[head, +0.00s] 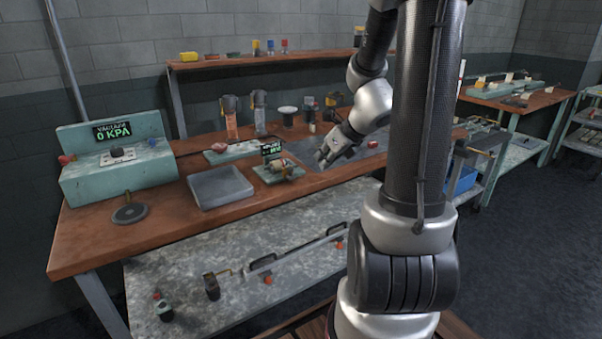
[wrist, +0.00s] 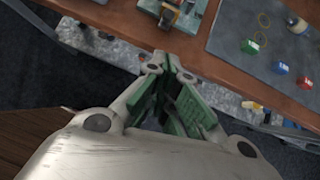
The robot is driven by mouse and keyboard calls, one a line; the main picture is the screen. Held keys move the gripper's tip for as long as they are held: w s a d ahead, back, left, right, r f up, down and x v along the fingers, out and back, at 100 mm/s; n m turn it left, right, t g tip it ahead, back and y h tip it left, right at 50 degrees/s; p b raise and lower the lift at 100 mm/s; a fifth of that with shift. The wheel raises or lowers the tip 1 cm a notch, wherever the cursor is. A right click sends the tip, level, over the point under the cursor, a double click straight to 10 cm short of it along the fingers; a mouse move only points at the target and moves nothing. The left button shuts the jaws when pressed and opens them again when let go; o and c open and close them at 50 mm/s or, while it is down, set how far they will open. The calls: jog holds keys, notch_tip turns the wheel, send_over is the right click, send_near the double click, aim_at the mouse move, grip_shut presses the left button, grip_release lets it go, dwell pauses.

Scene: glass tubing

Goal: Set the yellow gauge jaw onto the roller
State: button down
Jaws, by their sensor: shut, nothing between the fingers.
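I cannot pick out the yellow gauge jaw for certain.
A dark mat (wrist: 228,38) holds green (wrist: 250,46), blue (wrist: 280,68) and red (wrist: 304,82) pieces. A grey tray (head: 220,187) and vacuum console (head: 117,160) stand left on the bench (head: 90,238). Glass-topped stands are behind. A yellow block (head: 188,57) sits on the back shelf.

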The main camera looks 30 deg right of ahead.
dwell(0.3)
send_near(292, 176)
notch_tip(292, 176, down, 4)
jog(key=s, duration=0.2)
jog(key=shift+w+a, duration=0.15)
jog(key=shift+w, duration=0.95)
jog(key=shift+w+a, duration=0.15)
jog(key=shift+w, duration=0.95)
jog(key=shift+w, duration=0.35)
jog(key=w, duration=0.2)
jog(key=shift+w+f, duration=0.1)
jog(key=shift+w, duration=0.25)
jog(key=shift+s, duration=0.1)
